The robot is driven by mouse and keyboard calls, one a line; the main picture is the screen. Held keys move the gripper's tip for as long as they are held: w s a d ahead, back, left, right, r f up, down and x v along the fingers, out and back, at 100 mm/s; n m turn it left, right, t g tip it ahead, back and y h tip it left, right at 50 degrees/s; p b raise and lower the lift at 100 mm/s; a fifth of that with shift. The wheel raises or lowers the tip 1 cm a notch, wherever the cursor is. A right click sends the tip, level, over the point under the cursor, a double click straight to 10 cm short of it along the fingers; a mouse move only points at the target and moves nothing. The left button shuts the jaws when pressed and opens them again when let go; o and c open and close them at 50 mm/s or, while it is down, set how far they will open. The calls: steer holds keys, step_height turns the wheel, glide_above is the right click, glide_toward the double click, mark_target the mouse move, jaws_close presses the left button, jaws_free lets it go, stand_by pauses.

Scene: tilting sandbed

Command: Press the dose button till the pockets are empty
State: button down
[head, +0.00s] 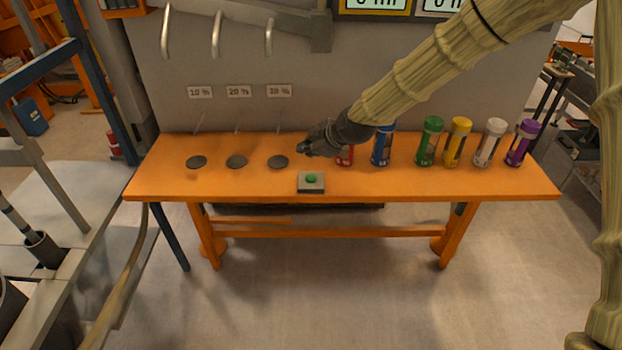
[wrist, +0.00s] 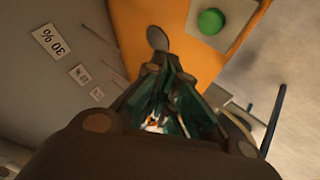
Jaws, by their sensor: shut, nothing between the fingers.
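The dose button is a green round cap (head: 311,178) on a grey square box (head: 311,188) near the front edge of the orange bench. It also shows at the top of the wrist view as a green cap (wrist: 210,21) on its grey plate. My gripper (head: 303,149) is shut and empty, above the bench, behind and slightly left of the button and apart from it. In the wrist view its fingers (wrist: 172,70) come together below the button. The pockets cannot be told with certainty; no contents can be made out.
Three dark discs (head: 237,162) lie on the bench under signs reading 10 %, 20 % and 30 % (head: 279,91). Several coloured canisters (head: 430,141) stand at the right; a red one (head: 345,157) is partly hidden behind my gripper. The bench front (head: 420,187) is clear right of the button.

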mark_target(309, 178)
steer(key=shift+f+b, duration=1.35)
steer(key=shift+f, duration=1.65)
steer(key=shift+f, duration=0.15)
steer(key=shift+f+b, duration=0.3)
steer(key=shift+f+b, duration=0.35)
steer(key=shift+f, duration=0.15)
steer(key=shift+r, duration=0.1)
steer(key=shift+r+p, duration=0.5)
steer(key=shift+r, duration=0.35)
steer(key=shift+r, duration=0.1)
steer(key=shift+r+p, duration=1.2)
steer(key=shift+r, duration=1.2)
